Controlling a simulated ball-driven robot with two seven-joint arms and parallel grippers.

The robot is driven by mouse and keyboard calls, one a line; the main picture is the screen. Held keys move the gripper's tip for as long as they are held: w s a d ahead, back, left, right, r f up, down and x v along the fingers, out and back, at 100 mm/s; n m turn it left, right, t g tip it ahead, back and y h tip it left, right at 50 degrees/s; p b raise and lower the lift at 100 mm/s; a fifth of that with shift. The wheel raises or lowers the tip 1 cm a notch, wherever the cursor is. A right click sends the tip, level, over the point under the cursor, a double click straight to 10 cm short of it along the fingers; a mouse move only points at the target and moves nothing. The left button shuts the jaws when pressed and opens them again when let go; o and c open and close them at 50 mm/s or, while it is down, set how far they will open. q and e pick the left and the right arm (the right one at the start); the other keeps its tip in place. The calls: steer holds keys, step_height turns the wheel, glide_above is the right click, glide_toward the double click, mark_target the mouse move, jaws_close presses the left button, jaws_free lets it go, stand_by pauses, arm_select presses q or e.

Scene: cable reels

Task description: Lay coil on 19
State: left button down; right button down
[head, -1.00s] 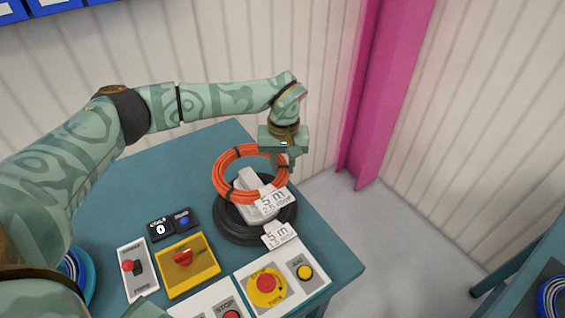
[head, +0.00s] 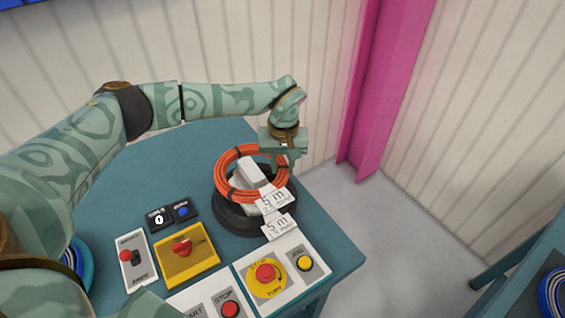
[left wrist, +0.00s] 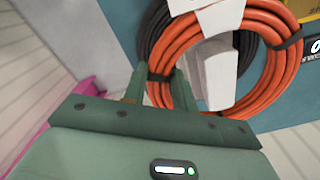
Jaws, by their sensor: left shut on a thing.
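An orange coil (head: 228,190) with dark ties and a white "5 m" tag (head: 273,201) is in the grip of my left gripper (head: 279,165), at the coil's far right side. The orange coil also shows in the left wrist view (left wrist: 272,85), with the left gripper's fingers (left wrist: 155,85) shut on its near edge. Below it on the table is a black coil (head: 232,219) with its own "5 m" tag (head: 278,227). A pale block-like piece (head: 250,172) stands up inside the orange ring. Whether the two coils touch is unclear. No "19" mark is readable. My right gripper is not in view.
On the teal table (head: 120,200) stand a small scale display reading 0 (head: 159,219), a yellow switch box (head: 187,262), a lever panel (head: 132,262) and an emergency-stop panel (head: 270,276). A blue coil (head: 80,268) is at left. A pink column (head: 385,90) stands behind.

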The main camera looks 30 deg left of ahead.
arm_select(q)
steer(key=shift+f+b, duration=0.55)
steer(key=shift+f, duration=1)
steer(key=shift+f+b, duration=0.4)
steer(key=shift+f, duration=0.65)
steer(key=c, duration=1)
jaws_free()
steer(key=shift+r, duration=0.1)
steer(key=shift+c, duration=0.2)
steer(key=o, duration=0.5)
steer(key=shift+f, duration=0.2)
steer(key=shift+c, duration=0.2)
steer(key=shift+s+a, duration=0.1)
steer(key=shift+c, duration=0.9)
